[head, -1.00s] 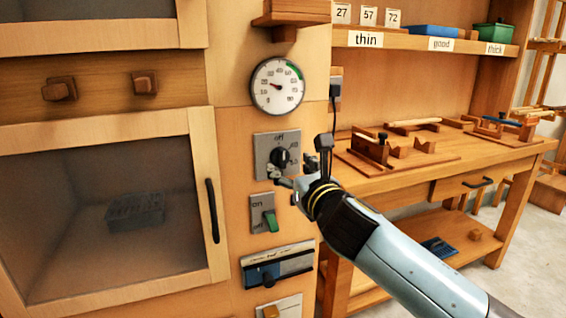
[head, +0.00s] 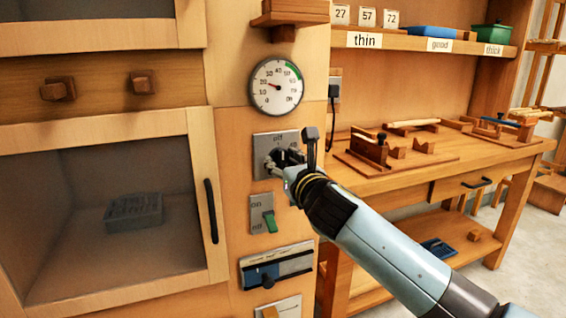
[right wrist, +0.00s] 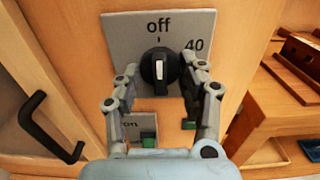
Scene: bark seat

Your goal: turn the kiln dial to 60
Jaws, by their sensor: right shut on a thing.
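The kiln dial (right wrist: 159,64) is a round black knob on a grey plate (head: 262,142). In the right wrist view its white pointer line stands upright, towards "off"; the number 40 shows at its upper right. My right gripper (head: 285,160) is at the dial, its fingers on both sides of the knob and shut on it. In the head view the fingers cover much of the knob and the plate's right part; 60 cannot be read. My left gripper is not in view.
A round gauge (head: 277,86) is above the dial. A green on/on-labelled switch (head: 269,220) and a blue-striped slider panel (head: 276,266) are below. The glazed kiln door (head: 198,165) with a black handle is at left, a workbench (head: 430,172) at right.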

